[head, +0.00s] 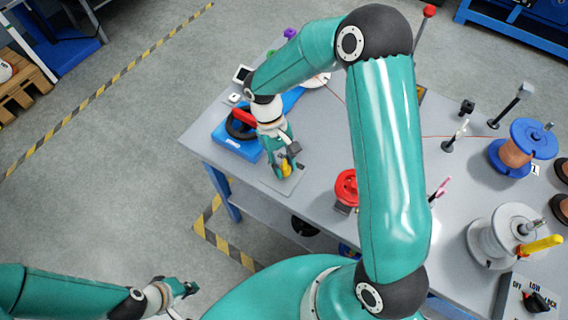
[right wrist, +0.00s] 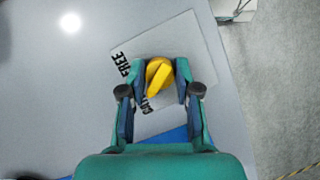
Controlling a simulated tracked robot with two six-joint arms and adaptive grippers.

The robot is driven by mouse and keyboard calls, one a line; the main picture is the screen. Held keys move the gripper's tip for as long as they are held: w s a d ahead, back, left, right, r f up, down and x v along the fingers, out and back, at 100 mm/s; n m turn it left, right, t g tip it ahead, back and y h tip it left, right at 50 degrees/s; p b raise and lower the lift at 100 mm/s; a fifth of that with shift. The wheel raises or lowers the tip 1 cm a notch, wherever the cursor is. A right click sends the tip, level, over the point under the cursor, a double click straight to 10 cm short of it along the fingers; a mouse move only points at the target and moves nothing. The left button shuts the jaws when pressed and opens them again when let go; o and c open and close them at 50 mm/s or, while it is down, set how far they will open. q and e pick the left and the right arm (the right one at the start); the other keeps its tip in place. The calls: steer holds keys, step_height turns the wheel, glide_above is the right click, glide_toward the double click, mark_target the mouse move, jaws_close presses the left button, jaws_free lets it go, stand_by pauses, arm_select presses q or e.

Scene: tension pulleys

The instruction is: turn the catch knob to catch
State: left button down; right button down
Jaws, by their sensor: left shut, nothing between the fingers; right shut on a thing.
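The yellow catch knob (right wrist: 159,76) sits on a light grey plate (right wrist: 202,52) in the right wrist view. The plate carries the word FREE and a second, partly hidden word at its left side. The knob's bar runs slantwise, its lower end toward the hidden word. My right gripper (head: 284,169) is shut on the knob, with one finger on each side. The knob also shows in the head view (head: 286,166), partly covered by the fingers. My left gripper (head: 187,289) is shut and empty, off the table at the lower left.
A blue unit (head: 232,145) with a black ring and a red part stands just left of my right gripper. A red round part (head: 345,187) lies to the right. Spools (head: 521,143) and posts stand further right on the grey table (head: 205,137). The floor at left is open.

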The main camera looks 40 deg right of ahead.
steer(key=shift+w, duration=0.1)
stand_by(0.4)
steer(key=c, duration=0.8)
jaws_free()
steer(key=shift+c, duration=0.2)
steer(key=v, duration=1.2)
